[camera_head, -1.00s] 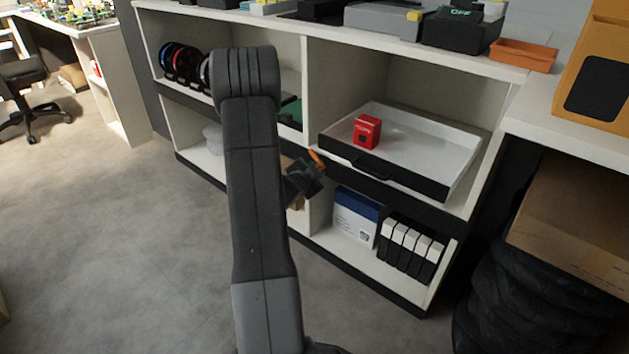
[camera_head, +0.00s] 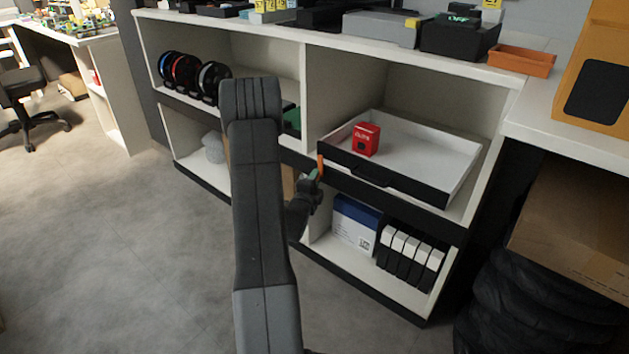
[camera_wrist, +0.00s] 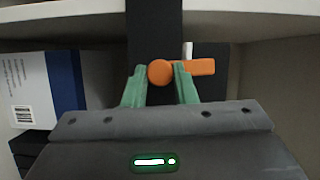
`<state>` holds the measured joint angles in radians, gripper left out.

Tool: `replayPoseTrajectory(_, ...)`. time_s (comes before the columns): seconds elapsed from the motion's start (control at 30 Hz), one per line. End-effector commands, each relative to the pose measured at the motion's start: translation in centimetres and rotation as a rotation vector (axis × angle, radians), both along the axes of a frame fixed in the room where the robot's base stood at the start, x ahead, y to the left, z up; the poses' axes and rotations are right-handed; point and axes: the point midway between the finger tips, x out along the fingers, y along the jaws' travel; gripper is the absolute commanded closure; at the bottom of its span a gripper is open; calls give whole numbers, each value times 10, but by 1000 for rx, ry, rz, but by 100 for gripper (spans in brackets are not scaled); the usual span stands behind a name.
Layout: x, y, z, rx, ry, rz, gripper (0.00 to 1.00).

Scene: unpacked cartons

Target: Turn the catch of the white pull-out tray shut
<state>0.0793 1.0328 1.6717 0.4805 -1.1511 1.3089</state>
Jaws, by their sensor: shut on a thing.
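The white pull-out tray (camera_head: 430,160) with a black front lies in the upper right compartment, its front near the shelf's front edge. The orange catch (camera_head: 320,165) is at the left end of its front and stands about upright in the head view. In the wrist view the catch (camera_wrist: 203,67) has a round hub and a lever pointing right; a white mark shows above the lever. My gripper (camera_head: 315,180) reaches it from below and in front. Its green fingers (camera_wrist: 159,76) are closed on the catch, one on each side of the hub.
A red box (camera_head: 365,139) stands in the tray at its left. Below are a blue and white box (camera_head: 354,222) and several black and white binders (camera_head: 410,255). Spools (camera_head: 195,78) sit in the upper left compartment.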

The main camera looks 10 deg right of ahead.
Motion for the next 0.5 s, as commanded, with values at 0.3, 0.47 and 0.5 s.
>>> replayPoseTrajectory(0.3,-1,0,-2,50,-60,-2,98)
replayPoseTrajectory(0.47,-1,0,-2,54,-66,-2,98)
replayPoseTrajectory(0.5,-1,-1,-2,54,-66,-2,98)
